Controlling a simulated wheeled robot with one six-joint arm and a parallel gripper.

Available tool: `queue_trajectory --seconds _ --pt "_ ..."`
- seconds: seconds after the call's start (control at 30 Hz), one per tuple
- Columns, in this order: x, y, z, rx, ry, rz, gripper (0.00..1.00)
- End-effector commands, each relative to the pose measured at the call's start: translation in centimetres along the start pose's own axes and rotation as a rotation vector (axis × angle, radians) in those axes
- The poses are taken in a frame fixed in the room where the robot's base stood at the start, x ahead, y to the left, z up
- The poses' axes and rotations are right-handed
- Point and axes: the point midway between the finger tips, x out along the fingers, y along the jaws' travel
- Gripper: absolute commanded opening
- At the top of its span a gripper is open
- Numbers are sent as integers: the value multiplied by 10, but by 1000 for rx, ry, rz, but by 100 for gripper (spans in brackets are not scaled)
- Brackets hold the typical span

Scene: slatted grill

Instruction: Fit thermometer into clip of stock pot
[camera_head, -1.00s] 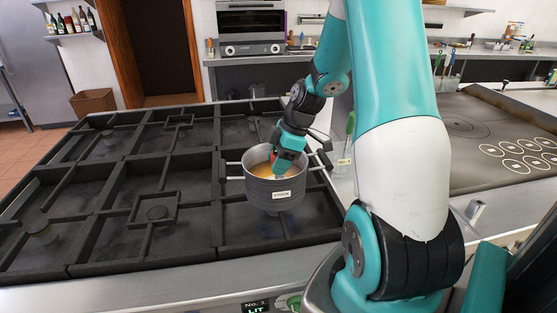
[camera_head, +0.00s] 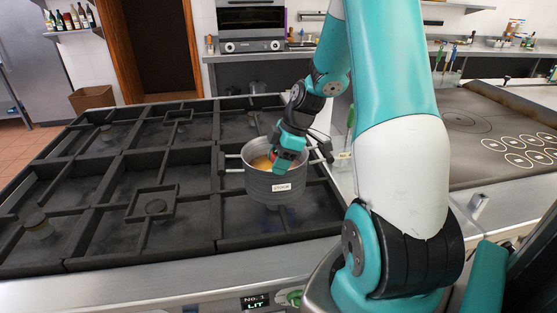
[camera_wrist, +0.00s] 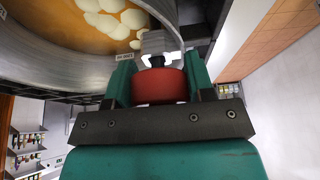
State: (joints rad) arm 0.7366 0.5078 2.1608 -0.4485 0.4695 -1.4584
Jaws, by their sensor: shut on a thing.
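The stock pot (camera_head: 256,186), grey metal with a "STOCK" label, stands on the near right burner of the range. It also shows in the wrist view, where its rim (camera_wrist: 60,71) curves across the upper left. My gripper (camera_head: 285,160) is over the pot's right side. In the wrist view my gripper (camera_wrist: 158,84) is shut on a red, round thermometer head (camera_wrist: 158,87). A pale clip (camera_wrist: 155,42) on the pot's rim is just beyond the head. The thermometer's stem is hidden, so I cannot tell whether it is in the clip.
Broth (camera_wrist: 60,25) with pale round pieces fills the pot. Black burner grates (camera_head: 120,180) spread to the left and are bare. A container with a green-handled utensil stands right of the pot, partly behind my arm.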

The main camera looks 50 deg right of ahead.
Motion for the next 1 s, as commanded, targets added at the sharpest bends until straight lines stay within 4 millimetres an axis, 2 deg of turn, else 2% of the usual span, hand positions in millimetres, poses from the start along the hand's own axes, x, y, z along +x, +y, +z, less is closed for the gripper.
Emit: queue_trajectory --seconds 0.47,0.5,0.6,0.87,1.0 --pt "11 0 5 0 0 0 24" --pt "10 0 4 0 0 0 56" --pt "10 0 4 0 0 0 79" --pt "10 0 4 0 0 0 79" --pt "2 1 5 0 0 2 79"
